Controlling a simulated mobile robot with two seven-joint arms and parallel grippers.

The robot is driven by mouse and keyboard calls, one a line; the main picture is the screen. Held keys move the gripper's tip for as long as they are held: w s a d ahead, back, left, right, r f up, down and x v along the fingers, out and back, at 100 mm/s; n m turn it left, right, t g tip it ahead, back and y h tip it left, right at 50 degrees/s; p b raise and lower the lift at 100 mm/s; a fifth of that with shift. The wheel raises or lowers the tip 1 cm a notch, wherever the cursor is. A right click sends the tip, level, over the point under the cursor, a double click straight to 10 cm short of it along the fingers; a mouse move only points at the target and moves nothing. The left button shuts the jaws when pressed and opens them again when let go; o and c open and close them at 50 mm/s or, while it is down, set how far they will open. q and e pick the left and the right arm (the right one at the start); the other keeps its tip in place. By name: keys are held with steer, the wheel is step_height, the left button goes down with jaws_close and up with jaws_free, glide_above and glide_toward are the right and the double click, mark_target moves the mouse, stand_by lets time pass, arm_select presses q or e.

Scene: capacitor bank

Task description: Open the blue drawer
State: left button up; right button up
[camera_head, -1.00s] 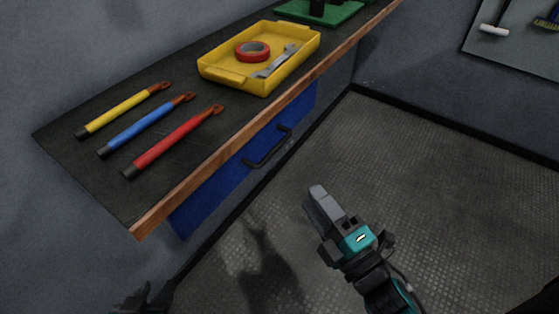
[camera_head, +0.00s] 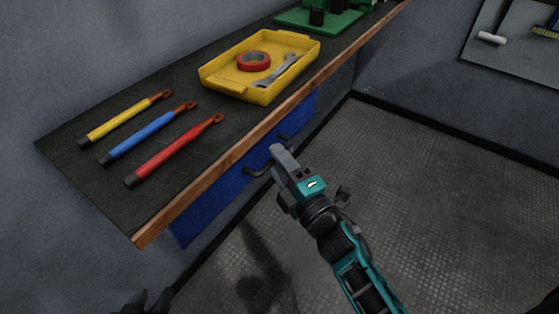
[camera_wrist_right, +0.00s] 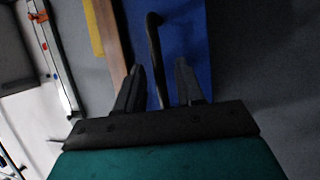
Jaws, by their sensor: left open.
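The blue drawer (camera_head: 207,207) is in the front of the workbench, below the wooden edge, and looks closed. Its black bar handle (camera_head: 256,170) is partly hidden behind my right gripper (camera_head: 283,158). In the right wrist view the handle (camera_wrist_right: 154,45) runs between the two fingers of my right gripper (camera_wrist_right: 158,75). The fingers are apart, with a gap to the bar on the right side; the bar is nearer the left finger. The blue drawer front (camera_wrist_right: 190,40) lies behind them. My left gripper (camera_head: 148,301) shows only as dark fingers at the bottom left edge, away from the drawer.
On the bench top (camera_head: 80,180) lie yellow, blue and red handled tools (camera_head: 150,133), a yellow tray (camera_head: 225,88) with red tape and a wrench, and a green stand (camera_head: 335,22). The bench's wooden edge (camera_head: 215,168) overhangs the drawer. The floor (camera_head: 440,180) in front is clear.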

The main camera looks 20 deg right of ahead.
steer(key=shift+c, duration=0.2)
jaws_close()
stand_by(0.5)
